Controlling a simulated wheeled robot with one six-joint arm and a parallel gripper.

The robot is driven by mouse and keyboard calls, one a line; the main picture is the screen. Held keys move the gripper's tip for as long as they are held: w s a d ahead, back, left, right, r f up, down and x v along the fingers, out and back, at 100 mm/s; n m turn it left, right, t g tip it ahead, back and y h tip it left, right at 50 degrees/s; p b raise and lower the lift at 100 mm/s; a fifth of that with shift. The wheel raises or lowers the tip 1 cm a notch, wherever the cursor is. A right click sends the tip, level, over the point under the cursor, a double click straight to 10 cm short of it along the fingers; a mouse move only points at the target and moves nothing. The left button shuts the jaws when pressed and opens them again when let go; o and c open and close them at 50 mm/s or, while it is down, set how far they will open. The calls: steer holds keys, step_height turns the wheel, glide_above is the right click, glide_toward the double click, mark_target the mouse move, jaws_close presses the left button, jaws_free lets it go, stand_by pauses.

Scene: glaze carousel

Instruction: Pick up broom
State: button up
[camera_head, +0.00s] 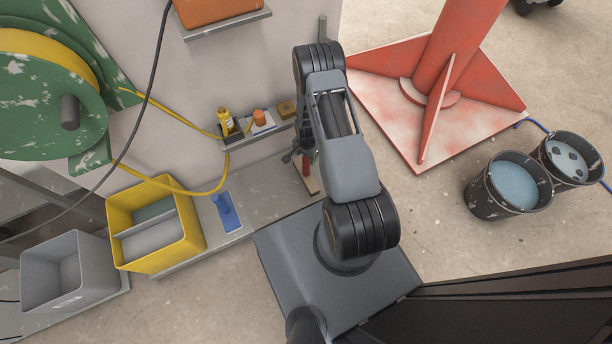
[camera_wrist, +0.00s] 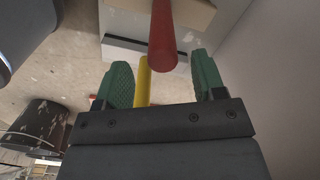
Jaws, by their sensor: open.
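My gripper (camera_wrist: 164,80) is open in the wrist view, its two green-padded fingers apart. A red rod (camera_wrist: 162,36), which may be the broom's handle, stands out just beyond the fingertips, near the middle of the gap. A thinner yellow rod (camera_wrist: 142,80) shows between the fingers, closer to the left pad; whether it joins the red one I cannot tell. In the head view a short red upright piece (camera_head: 307,166) with a pale foot (camera_head: 309,183) shows beside my gripper (camera_head: 290,156), by the wall. No bristles can be made out.
A small wall shelf (camera_head: 258,137) holds a yellow bottle (camera_head: 226,122) and small items. A yellow bin (camera_head: 118,222) and grey bin (camera_head: 68,274) stand left. A red column base (camera_head: 380,115) and two dark buckets (camera_head: 487,190) stand right.

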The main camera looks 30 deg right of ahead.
mark_target(306, 162)
steer(key=shift+w+f+b, duration=0.1)
steer(key=shift+f+b, duration=1.25)
steer(key=shift+f, duration=1.55)
steer(key=shift+c, duration=0.2)
jaws_close()
steer(key=shift+r, duration=0.1)
